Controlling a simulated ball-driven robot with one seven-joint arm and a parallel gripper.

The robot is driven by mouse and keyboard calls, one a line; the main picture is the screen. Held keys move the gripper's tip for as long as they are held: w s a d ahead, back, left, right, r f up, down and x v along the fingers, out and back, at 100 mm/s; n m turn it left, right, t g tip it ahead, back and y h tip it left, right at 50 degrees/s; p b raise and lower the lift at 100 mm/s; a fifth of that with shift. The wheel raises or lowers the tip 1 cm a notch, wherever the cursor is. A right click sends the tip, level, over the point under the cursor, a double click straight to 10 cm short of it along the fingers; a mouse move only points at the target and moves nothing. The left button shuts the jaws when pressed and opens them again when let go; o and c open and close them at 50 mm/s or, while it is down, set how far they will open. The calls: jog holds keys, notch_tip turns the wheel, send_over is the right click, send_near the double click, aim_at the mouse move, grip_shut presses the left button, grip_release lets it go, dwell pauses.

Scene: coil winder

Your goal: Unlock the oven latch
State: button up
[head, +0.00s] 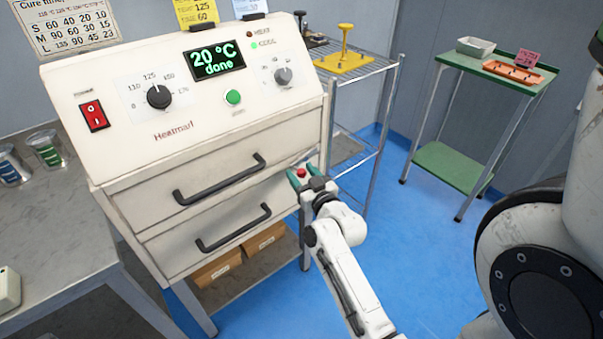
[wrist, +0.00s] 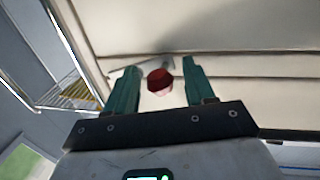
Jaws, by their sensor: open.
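The oven (head: 200,130) is a cream cabinet with a sloped control panel and two front drawers with dark bar handles. Its display (head: 215,60) reads "20 °C done". The latch shows as a small red knob (head: 301,173) at the right edge of the oven front, near the upper drawer. In the wrist view the red knob (wrist: 160,79) lies between the fingertips. My gripper (head: 301,178) has green fingers, also in the wrist view (wrist: 155,82). It is open, with a finger on each side of the knob and gaps showing. Whether a finger touches it, I cannot tell.
A wire rack (head: 362,66) with a yellow fixture (head: 344,58) stands right of the oven. A green table (head: 480,70) holds a grey bin and an orange tray (head: 513,71). Blue floor (head: 400,240) is clear between them. Cups stand on a grey bench (head: 60,230) at left.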

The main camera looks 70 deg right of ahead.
jog(key=shift+w+d, duration=0.15)
jog(key=c, duration=1)
jog(key=shift+r+m+p, duration=0.4)
jog(key=shift+r+p, duration=0.1)
jog(key=shift+p, duration=0.6)
jog(key=shift+r+m+p, duration=0.15)
jog(key=shift+m+p, duration=0.45)
jog(key=shift+p, duration=0.3)
jog(key=shift+m+y, duration=0.3)
jog(key=shift+m, duration=0.1)
jog(key=o, duration=1)
